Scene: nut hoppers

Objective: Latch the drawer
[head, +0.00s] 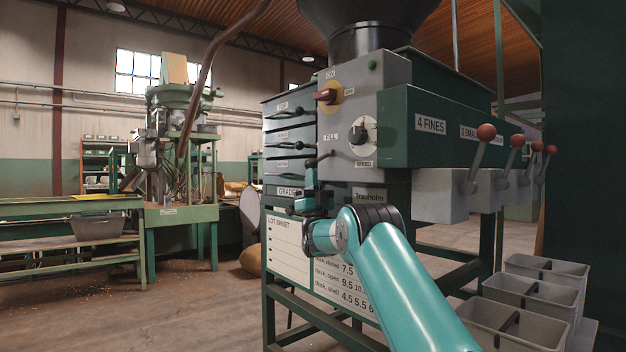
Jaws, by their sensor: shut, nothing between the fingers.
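The green machine (435,118) has a stack of dark green drawers (276,124) on its left face, with small labels and dark handles. The top one reads TOP, and a lower label reads GRADE (288,191). A dark lever-like part (319,160) stands at the front corner beside the stack; I cannot tell whether it is a latch. My gripper (311,183) is just below this part, in front of the corner, shut and empty. Its fingertips are small and partly lost against the dark metal, so I cannot tell whether they touch it. The arm hides part of the lower front.
A grey control panel (393,72) with a red-handled switch (326,96) and a knob (362,131) is above my gripper. Red-knobbed levers (487,132) stick out at right over grey bins (548,267). A lot sheet (288,246) hangs below. Open floor lies left.

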